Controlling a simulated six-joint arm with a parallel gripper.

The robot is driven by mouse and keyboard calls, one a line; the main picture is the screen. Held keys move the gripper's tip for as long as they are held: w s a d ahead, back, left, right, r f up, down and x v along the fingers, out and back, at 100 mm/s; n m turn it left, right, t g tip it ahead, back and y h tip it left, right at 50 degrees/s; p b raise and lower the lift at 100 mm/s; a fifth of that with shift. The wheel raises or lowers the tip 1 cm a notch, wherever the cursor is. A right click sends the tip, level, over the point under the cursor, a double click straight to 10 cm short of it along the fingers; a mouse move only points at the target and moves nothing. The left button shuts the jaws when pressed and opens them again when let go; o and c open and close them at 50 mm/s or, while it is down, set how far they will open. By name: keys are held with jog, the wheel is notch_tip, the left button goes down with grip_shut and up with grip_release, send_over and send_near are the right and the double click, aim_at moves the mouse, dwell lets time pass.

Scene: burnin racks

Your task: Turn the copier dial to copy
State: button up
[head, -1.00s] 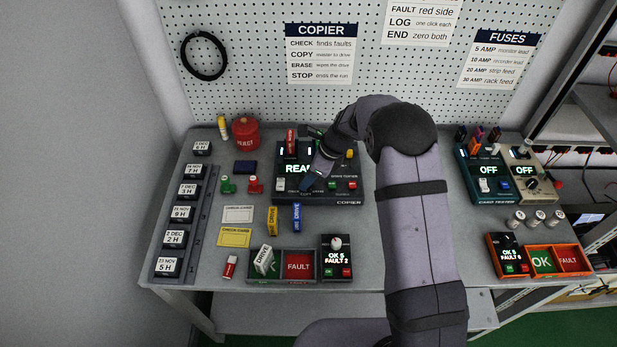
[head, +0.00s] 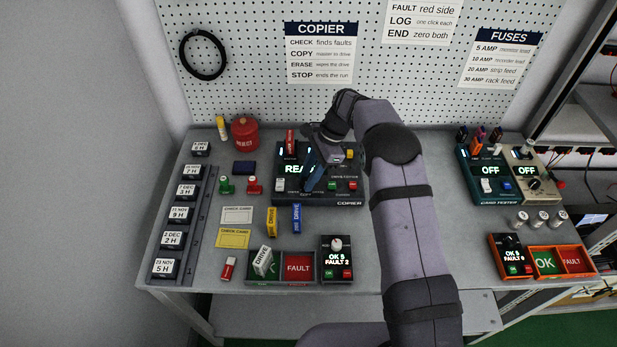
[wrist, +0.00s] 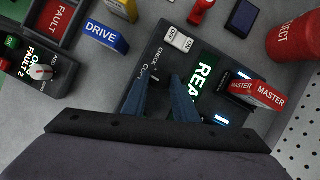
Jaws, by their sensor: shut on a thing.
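The copier (head: 322,199) is a dark box at the back middle of the bench, with a lit screen reading "REA", the rest covered. In the wrist view, its panel (wrist: 133,101) shows the words CHECK and COPY beside my fingers. My gripper (wrist: 168,77) points down at that panel, its two blue fingers close together. It also shows over the copier in the head view (head: 309,187). It is shut on the copier dial, which the fingers mostly hide; I cannot tell where its pointer stands. A red master drive (wrist: 268,95) stands in the copier.
A white on/off switch (wrist: 179,39) sits close to my fingers. Blue (head: 296,217) and yellow (head: 271,221) drives lie in front of the copier. A red canister (head: 245,134) stands at the back left. A tray with a FAULT side (head: 298,267) is at the front.

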jog(key=shift+n, duration=0.3)
jog(key=o, duration=1)
jog(key=shift+o, duration=0.2)
jog(key=b+v, duration=0.2)
jog(key=v, duration=0.5)
jog(key=shift+r+b, duration=0.2)
jog(key=shift+b, duration=0.1)
